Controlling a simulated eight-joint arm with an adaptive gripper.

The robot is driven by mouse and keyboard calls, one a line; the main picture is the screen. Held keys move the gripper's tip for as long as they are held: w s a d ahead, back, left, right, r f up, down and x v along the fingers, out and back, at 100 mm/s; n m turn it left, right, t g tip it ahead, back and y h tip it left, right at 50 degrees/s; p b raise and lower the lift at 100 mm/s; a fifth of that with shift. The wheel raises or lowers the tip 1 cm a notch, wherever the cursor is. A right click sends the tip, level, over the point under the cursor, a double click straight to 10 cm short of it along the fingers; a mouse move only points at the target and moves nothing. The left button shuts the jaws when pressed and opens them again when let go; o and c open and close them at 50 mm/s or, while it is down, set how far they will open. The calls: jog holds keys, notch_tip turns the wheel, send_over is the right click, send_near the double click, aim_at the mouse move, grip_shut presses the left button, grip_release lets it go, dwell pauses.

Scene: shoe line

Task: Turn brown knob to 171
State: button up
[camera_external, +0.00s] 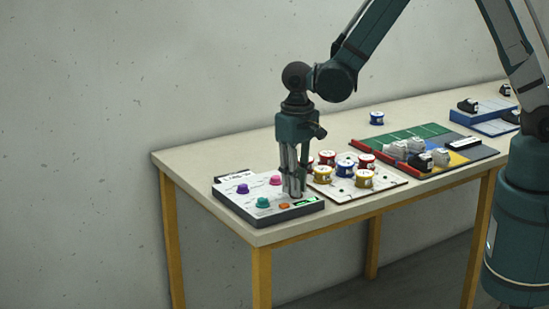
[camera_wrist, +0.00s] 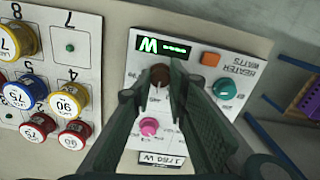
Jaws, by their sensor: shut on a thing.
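The control panel (camera_external: 228,202) is a pale box with a dark edge near the table's left end. The brown knob (camera_wrist: 160,73) shows in the wrist view, below the lit green display (camera_wrist: 165,47). My gripper (camera_external: 293,194) points straight down over the panel, and its fingers are shut on the brown knob. In the external view the fingers hide the knob. A pink knob (camera_wrist: 149,126) and a teal knob (camera_wrist: 226,89) are close by, apart from the fingertips. A card on the panel (camera_wrist: 160,160) appears to read 1760 W.
An orange button (camera_wrist: 210,58) sits on the panel. A purple knob (camera_external: 243,188) is at its left. A board of red, blue and yellow spools (camera_external: 340,188) stands right beside the panel. Farther right are a coloured mat (camera_external: 420,132) and blue stands (camera_external: 490,115).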

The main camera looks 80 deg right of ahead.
jog(key=n+b, duration=0.2)
jog(key=n, duration=0.1)
jog(key=shift+f+n, duration=0.1)
jog(key=shift+n, duration=0.2)
jog(key=n+b, duration=0.2)
jog(key=n, duration=0.2)
jog(key=shift+n, duration=0.3)
jog(key=n+b, duration=0.1)
jog(key=n, duration=0.3)
jog(key=shift+n+b, duration=0.5)
jog(key=shift+n, duration=1.2)
jog(key=o, duration=0.9)
